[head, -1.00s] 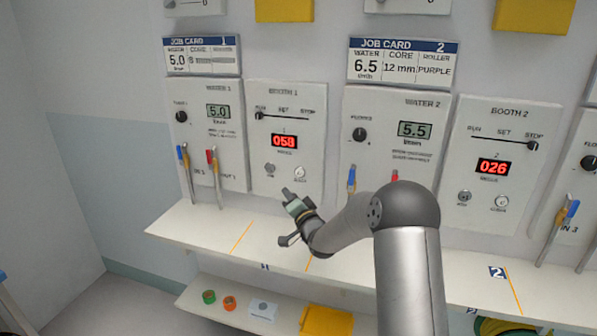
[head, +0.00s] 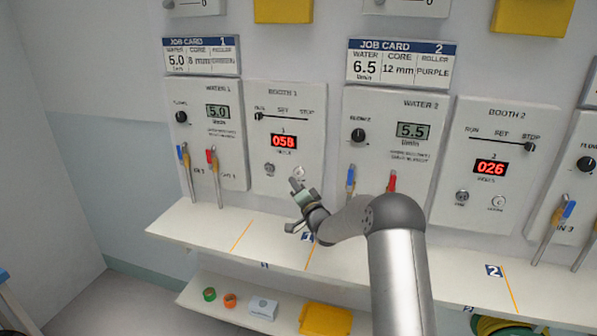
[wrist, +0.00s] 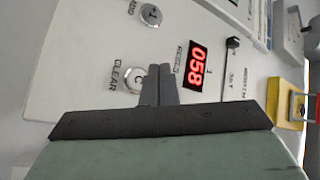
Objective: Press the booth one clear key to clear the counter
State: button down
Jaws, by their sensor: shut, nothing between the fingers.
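The Booth 1 panel (head: 288,110) stands on the back wall, left of centre in the head view. Its red counter (head: 284,142) reads 058, and it shows in the wrist view (wrist: 197,68) too. The round silver clear key (wrist: 135,79), marked C under the word CLEAR, is just left of my fingertips in the wrist view. In the head view the clear key (head: 299,172) sits right above my gripper (head: 295,183). My gripper is shut and empty, fingers toward the panel. I cannot tell whether the fingertips touch the panel.
The add key (wrist: 151,15) is farther up in the wrist view. The Booth 1 slider (head: 260,116) is at RUN. Red and blue valve handles (head: 211,156) stick out left of the panel. A white shelf (head: 205,225) runs below the panels.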

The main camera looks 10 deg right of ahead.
aim_at(295, 171)
jog(key=shift+w+d+b, duration=0.4)
jog(key=shift+w+b, duration=0.05)
jog(key=shift+w, duration=0.3)
jog(key=shift+w+d+b, duration=0.35)
jog(key=shift+w+b, duration=0.1)
jog(key=shift+w, duration=0.3)
jog(key=shift+w+d+f+b, duration=0.1)
jog(key=shift+w+b, duration=0.05)
jog(key=shift+b, duration=0.3)
dwell(0.6)
jog(key=shift+w+d, duration=0.1)
jog(key=shift+w, duration=0.1)
jog(key=shift+w+d+b, duration=0.2)
jog(key=shift+w+b, duration=0.15)
jog(key=shift+b, duration=0.15)
dwell(0.6)
jog(key=shift+s, duration=0.1)
jog(key=shift+s+a+b, duration=0.35)
jog(key=shift+s+b, duration=0.15)
jog(key=shift+s, duration=0.1)
